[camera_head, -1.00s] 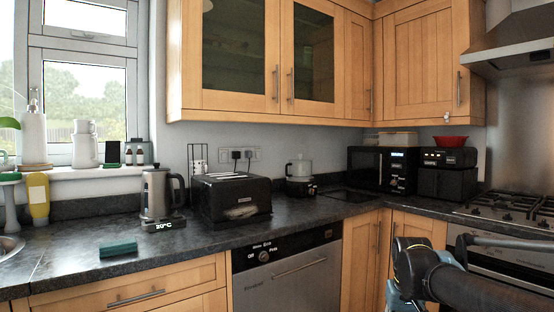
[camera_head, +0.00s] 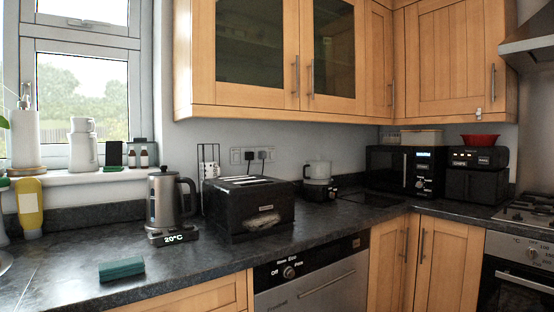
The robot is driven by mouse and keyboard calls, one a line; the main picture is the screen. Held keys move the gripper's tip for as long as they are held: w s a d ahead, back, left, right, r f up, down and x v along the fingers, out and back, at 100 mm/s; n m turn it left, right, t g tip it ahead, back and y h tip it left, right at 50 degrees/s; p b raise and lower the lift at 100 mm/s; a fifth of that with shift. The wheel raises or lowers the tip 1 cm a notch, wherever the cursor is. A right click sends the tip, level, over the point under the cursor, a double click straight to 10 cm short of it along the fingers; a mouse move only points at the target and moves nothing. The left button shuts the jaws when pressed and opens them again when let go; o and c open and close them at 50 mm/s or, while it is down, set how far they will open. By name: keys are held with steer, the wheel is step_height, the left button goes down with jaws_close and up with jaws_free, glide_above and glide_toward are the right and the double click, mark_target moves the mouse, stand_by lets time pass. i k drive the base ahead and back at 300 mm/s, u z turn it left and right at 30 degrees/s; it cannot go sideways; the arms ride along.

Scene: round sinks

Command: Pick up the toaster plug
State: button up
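Two black plugs sit in the wall socket panel (camera_head: 240,156) above the counter, behind the black toaster (camera_head: 250,206). The left plug (camera_head: 249,156) and the right plug (camera_head: 262,155) are side by side. I cannot tell which one belongs to the toaster, as the cords run down behind it and are hidden. The toaster stands on the dark counter to the right of the steel kettle. My gripper and arm are not in view.
The kettle (camera_head: 164,200) stands on a base left of the toaster. A green sponge (camera_head: 121,268) lies near the front edge. Wall cabinets (camera_head: 250,60) hang above the sockets.

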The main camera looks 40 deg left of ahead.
mark_target(262, 155)
steer(key=z, duration=0.05)
steer(key=i, duration=1.05)
steer(key=u, duration=1.35)
